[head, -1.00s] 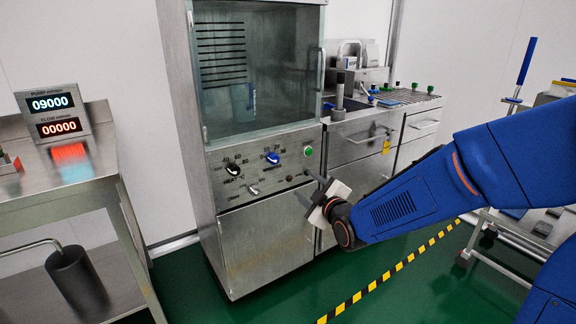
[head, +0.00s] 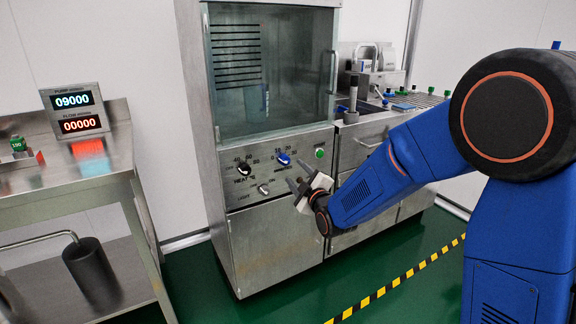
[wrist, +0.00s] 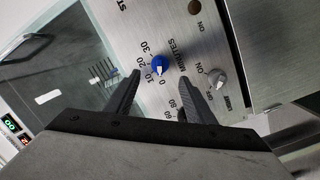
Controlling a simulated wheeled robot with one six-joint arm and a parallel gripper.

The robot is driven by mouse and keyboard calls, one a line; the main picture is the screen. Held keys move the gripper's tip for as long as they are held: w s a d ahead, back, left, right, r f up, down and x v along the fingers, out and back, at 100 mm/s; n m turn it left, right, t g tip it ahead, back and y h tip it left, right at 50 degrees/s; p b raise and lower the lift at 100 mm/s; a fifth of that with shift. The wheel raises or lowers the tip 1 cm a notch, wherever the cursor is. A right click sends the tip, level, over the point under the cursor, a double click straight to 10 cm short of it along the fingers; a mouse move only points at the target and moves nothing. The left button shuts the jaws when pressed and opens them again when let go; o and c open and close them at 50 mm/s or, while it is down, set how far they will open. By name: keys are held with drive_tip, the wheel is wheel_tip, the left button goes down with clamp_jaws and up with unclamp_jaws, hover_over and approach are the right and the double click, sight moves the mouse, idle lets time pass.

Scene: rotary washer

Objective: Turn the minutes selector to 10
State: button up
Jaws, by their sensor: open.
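The minutes selector is a blue knob (head: 283,158) on the steel washer's control panel. In the wrist view the blue knob (wrist: 159,64) sits beside the word MINUTES, with a scale of 0, 10, 20 and 30. Its white mark points toward the 0 end of the scale. My gripper (head: 297,173) is open and empty, just in front of the panel. In the wrist view my gripper's fingers (wrist: 159,78) lie on either side of the knob, apart from it. I cannot tell how far the tips are from the panel.
A black heat knob (head: 243,168) is left of the selector, and a green button (head: 320,153) is right of it. A small grey light switch (head: 264,189) sits below. The glass door (head: 270,70) is above the panel. A steel table (head: 100,160) stands at the left.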

sight(287, 162)
drive_tip(key=x, duration=0.8)
drive_tip(key=c, duration=1)
drive_tip(key=shift+c, duration=0.2)
drive_tip(key=shift+m, duration=0.3)
drive_tip(key=m, duration=0.3)
drive_tip(key=shift+r+g, duration=0.1)
drive_tip(key=shift+g, duration=0.2)
drive_tip(key=shift+w+m+g, duration=0.1)
drive_tip(key=shift+m+g, duration=0.2)
drive_tip(key=shift+m, duration=2)
